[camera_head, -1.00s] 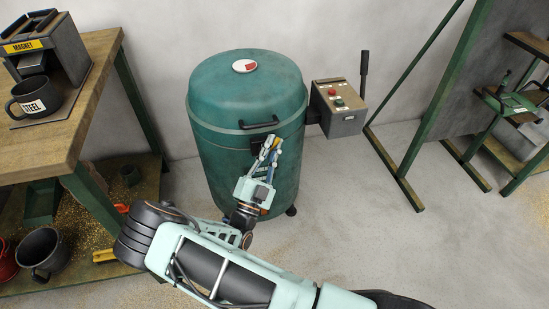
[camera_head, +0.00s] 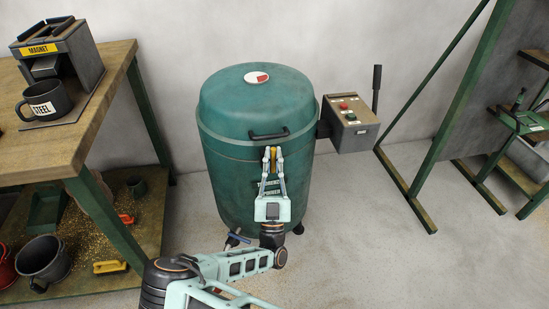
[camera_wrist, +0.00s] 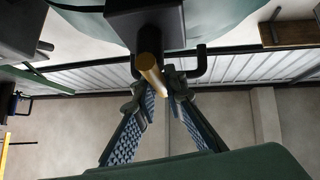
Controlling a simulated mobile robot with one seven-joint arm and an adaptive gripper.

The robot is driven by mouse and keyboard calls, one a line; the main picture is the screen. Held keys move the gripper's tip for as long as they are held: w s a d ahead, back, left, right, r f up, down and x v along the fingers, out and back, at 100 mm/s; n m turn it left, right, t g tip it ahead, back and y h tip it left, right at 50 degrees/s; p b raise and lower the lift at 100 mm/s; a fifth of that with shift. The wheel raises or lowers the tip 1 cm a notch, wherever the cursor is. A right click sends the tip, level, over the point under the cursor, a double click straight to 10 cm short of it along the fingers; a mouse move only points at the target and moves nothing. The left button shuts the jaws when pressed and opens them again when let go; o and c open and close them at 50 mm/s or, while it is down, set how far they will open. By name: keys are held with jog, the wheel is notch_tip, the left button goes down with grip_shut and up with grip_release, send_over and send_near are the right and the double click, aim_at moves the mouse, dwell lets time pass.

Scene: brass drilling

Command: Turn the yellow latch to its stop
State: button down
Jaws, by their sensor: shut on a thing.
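The yellow latch (camera_head: 273,155) is on the front of the green drum (camera_head: 226,150), just below the black lid handle (camera_head: 268,134). In the wrist view the latch (camera_wrist: 150,72) is a yellow bar that sticks out of a dark block (camera_wrist: 147,25). My gripper (camera_head: 273,153) is at the latch, its fingers pointing up the drum's front. In the wrist view the gripper's fingertips (camera_wrist: 157,90) are closed around the bar's end, one on each side. The fingers partly hide the latch in the head view.
A control box (camera_head: 350,122) with red and green buttons and a lever is on the drum's right. A wooden workbench (camera_head: 117,62) with a magnet station (camera_head: 58,55) and a STEEL mug (camera_head: 44,102) stands left. The floor between drum and green frame (camera_head: 425,180) is clear.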

dwell(0.4)
jog(key=c, duration=2)
grip_release()
jog(key=shift+f, duration=0.1)
jog(key=v, duration=0.7)
jog(key=shift+s, duration=0.2)
